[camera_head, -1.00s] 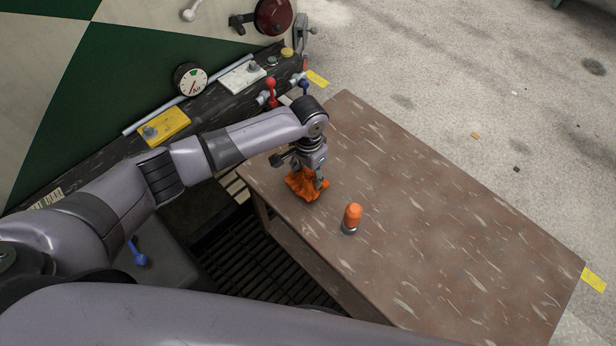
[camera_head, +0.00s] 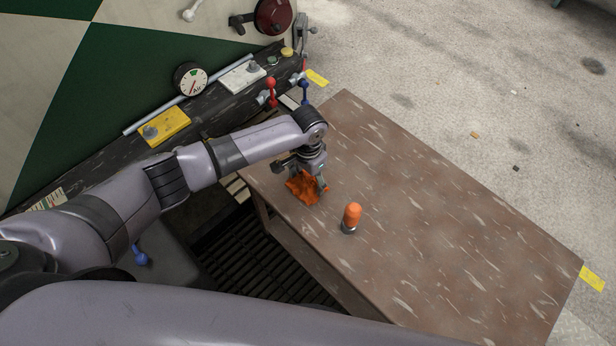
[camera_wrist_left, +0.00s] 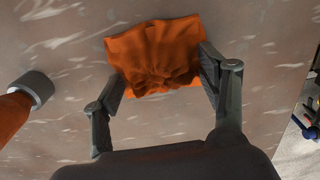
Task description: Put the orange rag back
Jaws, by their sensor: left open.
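The orange rag (camera_head: 301,188) lies crumpled on the brown table (camera_head: 420,210), near its left corner. My left gripper (camera_head: 309,185) is right over the rag, pointing down. In the left wrist view the rag (camera_wrist_left: 155,55) lies flat-edged with a bunched middle, and the fingers of the left gripper (camera_wrist_left: 164,85) are spread apart on either side of it. The fingertips are at or very close to the rag's sides; I cannot tell whether they touch it. My right gripper is not in view.
An orange-topped object with a grey base (camera_head: 351,217) stands on the table close to the gripper; it also shows in the left wrist view (camera_wrist_left: 22,105). A control panel with a gauge (camera_head: 190,79), levers and a yellow box (camera_head: 164,127) runs behind the arm. The table's right side is clear.

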